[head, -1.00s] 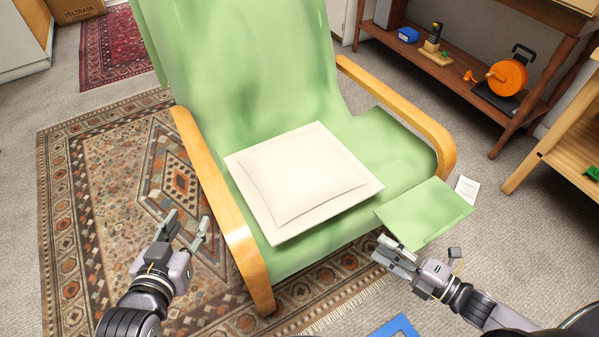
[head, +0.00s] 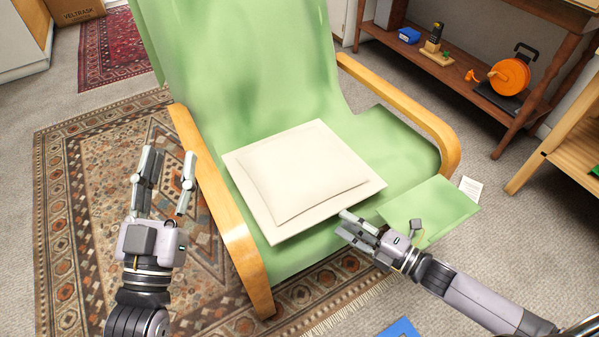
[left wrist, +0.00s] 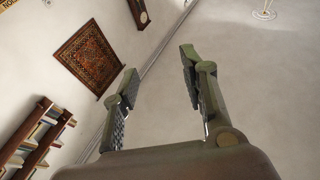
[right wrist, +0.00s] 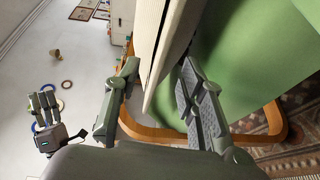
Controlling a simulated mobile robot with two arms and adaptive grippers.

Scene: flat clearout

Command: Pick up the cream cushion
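The cream cushion (head: 300,175) lies flat on the seat of the green armchair (head: 240,60), with its front edge near the seat's front. My right gripper (head: 345,224) is at the cushion's front right edge. In the right wrist view, the cushion's edge (right wrist: 166,50) runs between the open fingers (right wrist: 158,82), with gaps on both sides; I cannot tell whether it is inside the grip or just beyond it. My left gripper (head: 170,168) is open and empty, left of the chair's left wooden armrest. The left wrist view shows its spread fingers (left wrist: 155,80) with nothing between them.
The wooden armrests (head: 222,210) flank the seat. A green flat piece (head: 430,207) lies at the seat's front right, beside my right gripper. A patterned rug (head: 90,200) covers the floor at left. A wooden shelf (head: 465,75) stands at the back right.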

